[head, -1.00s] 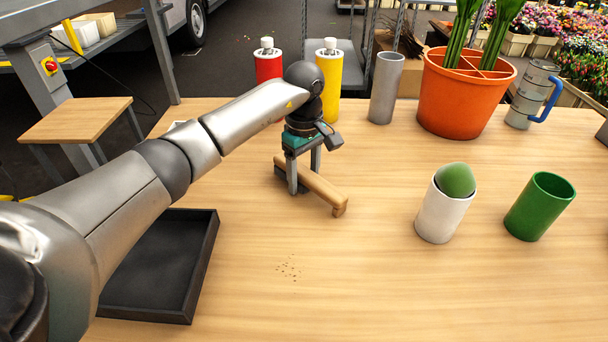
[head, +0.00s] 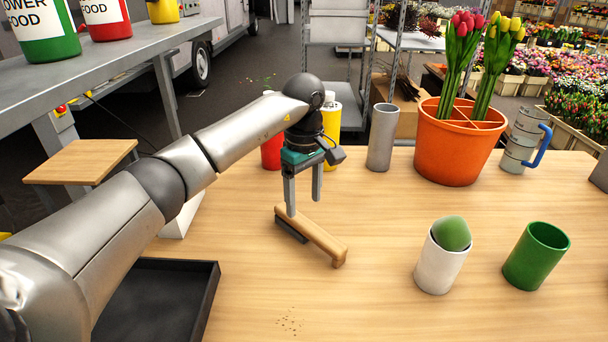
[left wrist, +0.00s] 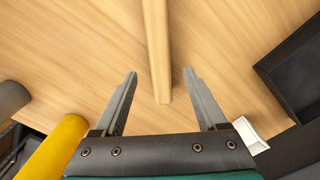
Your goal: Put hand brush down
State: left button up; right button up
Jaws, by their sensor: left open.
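The hand brush (head: 318,236) lies on the wooden table in the head view, a pale wooden handle with a dark bristle part (head: 291,230) at its left end. My left gripper (head: 303,205) is open above the brush's left end, its fingers pointing down. In the left wrist view the brush's wooden bar (left wrist: 157,50) runs between the two spread fingers (left wrist: 158,72) without visible contact. The bristles are not visible in that view. My right gripper is not in view.
A black tray (head: 207,308) lies at the table's left. A white cup (head: 441,264) with a green rounded thing and a green cup (head: 537,256) stand right. A grey cylinder (head: 382,138), orange pot (head: 455,150) and yellow bottle (head: 331,118) line the back. Crumbs (head: 289,325) lie in front.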

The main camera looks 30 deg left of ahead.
aim_at(304, 222)
pick_arm(q)
jog(key=shift+r+p, duration=0.45)
jog(key=shift+r, duration=1.6)
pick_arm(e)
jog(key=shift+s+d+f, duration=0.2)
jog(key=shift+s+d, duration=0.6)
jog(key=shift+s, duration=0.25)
